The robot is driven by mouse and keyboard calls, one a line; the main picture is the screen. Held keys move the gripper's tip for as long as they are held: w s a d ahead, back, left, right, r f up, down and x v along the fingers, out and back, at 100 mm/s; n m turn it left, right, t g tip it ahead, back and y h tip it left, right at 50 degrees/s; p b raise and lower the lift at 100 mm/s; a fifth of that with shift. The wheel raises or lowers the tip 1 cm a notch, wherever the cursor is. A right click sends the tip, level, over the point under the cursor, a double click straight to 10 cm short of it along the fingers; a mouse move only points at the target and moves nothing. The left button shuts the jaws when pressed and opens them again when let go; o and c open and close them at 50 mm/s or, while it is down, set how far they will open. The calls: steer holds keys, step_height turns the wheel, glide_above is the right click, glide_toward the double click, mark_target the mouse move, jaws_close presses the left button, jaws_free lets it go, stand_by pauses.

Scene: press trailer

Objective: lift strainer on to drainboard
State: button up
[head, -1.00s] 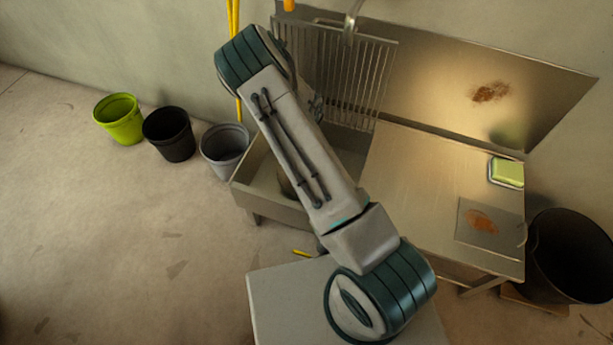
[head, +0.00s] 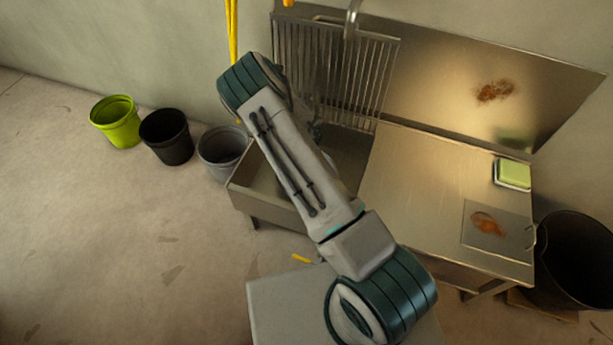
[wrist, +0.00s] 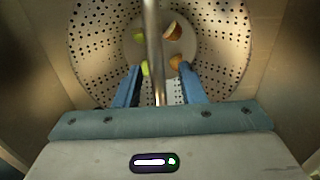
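The strainer (wrist: 92,45) is a round, perforated metal bowl in the wrist view, with several green and orange-brown scraps inside. A metal rod (wrist: 152,40) crosses above it; I cannot tell whether this is its handle. My gripper (wrist: 160,80) points down over the strainer. Its two blue fingers are apart, one on each side of the rod, with a gap visible beside it. The head view hides my gripper and the strainer behind my arm. The steel drainboard (head: 415,185) lies right of the sink (head: 248,178).
On the drainboard are a green sponge in a dish (head: 512,173) and a rust-stained plate (head: 498,230). An upright rack (head: 345,70) and a faucet (head: 352,18) stand behind the sink. Sink walls flank my gripper. The drainboard's left and middle are clear.

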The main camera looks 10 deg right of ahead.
steer(key=shift+f, duration=0.25)
stand_by(0.4)
jaws_close()
